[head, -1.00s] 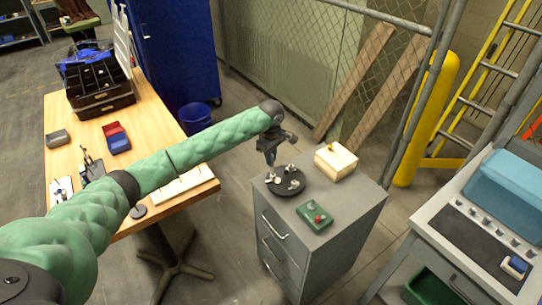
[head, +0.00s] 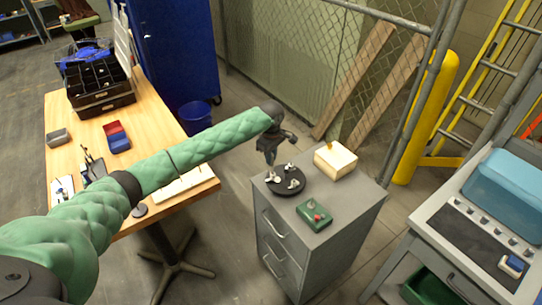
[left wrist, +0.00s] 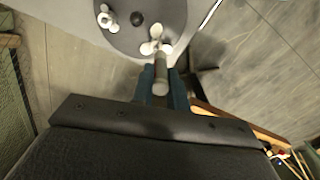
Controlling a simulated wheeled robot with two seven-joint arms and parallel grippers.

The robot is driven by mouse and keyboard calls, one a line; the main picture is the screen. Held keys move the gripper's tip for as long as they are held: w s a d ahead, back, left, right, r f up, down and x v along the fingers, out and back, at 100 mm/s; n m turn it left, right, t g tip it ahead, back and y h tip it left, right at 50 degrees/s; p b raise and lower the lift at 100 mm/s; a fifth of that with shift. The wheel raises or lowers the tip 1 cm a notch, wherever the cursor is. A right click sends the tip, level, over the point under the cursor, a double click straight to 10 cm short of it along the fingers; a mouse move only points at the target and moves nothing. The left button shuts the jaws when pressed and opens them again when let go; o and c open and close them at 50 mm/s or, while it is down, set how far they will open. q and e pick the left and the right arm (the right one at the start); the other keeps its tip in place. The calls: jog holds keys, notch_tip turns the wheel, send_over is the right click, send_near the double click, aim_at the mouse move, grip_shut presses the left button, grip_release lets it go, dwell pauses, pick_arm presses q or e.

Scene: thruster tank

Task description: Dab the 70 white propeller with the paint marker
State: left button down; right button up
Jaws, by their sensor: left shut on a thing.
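My left gripper (head: 270,157) is over the left back edge of a dark round tray (head: 282,188) on the grey drawer cabinet. In the left wrist view its blue fingers (left wrist: 162,92) are shut on a short pale grey cylinder, the paint marker (left wrist: 160,66). The marker's far end is at a white propeller (left wrist: 155,41) near the tray's edge; whether they touch I cannot tell. Another white propeller (left wrist: 106,18) and a dark knob (left wrist: 137,18) are on the tray. Several small propellers show there in the head view. No size marks are readable. My right gripper is not in view.
A cream box (head: 336,161) with a yellow piece on top and a green box (head: 314,215) with a red knob share the cabinet top (head: 345,200). A wooden table (head: 80,125) is at left, and a grey workbench (head: 470,235) at right.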

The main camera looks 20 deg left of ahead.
pick_arm(q)
jog(key=shift+f+p, duration=0.1)
jog(key=shift+p, duration=0.3)
jog(key=shift+f, duration=0.3)
dwell(1.7)
jog(key=shift+s+f+p, duration=0.1)
jog(key=shift+f+p, duration=0.05)
jog(key=shift+p, duration=0.7)
dwell(2.8)
jog(key=shift+r+p, duration=2.6)
jog(key=shift+p, duration=0.15)
